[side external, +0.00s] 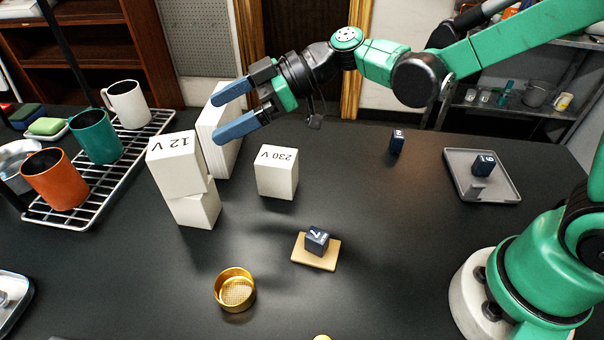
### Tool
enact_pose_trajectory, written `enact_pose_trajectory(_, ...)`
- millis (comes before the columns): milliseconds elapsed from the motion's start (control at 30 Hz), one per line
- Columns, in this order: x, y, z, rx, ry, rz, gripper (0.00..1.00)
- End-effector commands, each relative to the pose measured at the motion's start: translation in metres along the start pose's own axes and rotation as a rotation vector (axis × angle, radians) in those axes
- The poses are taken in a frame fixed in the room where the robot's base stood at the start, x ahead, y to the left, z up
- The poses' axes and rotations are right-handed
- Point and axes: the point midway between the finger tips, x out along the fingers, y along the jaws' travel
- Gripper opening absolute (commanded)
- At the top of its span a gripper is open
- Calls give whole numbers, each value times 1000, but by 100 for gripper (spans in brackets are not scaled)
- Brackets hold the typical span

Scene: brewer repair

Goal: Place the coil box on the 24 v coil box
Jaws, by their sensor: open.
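A white coil box marked 12 V (177,165) sits on top of another white box (196,209), slightly turned and offset from it. The lower box's top is covered, and I see no label on it. A white coil box marked 230 V (277,173) stands alone on the bench to the right, its label upside down in this view. My gripper (218,120) is open with its blue fingers apart and nothing between them. It is up and behind the stack, in front of a white upright slab in this view.
The white slab (228,146) stands behind the stack. A wire rack (118,172) with mugs is on the left. A brass basket (235,290), a dark cube (316,240) on a tan tile (300,254), another cube (397,141) and a grey tray (505,192) are rightward.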

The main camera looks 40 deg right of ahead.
Motion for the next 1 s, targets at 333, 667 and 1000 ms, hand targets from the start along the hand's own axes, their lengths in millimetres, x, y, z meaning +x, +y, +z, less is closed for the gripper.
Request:
enact_pose_trajectory(333, -40, -4, 6, 72, -74, 37, 97)
enact_pose_trajectory(667, -125, -25, 71, 557, -463, 544, 97)
enact_pose_trajectory(1000, -179, -31, 103, 739, -493, 928, 97)
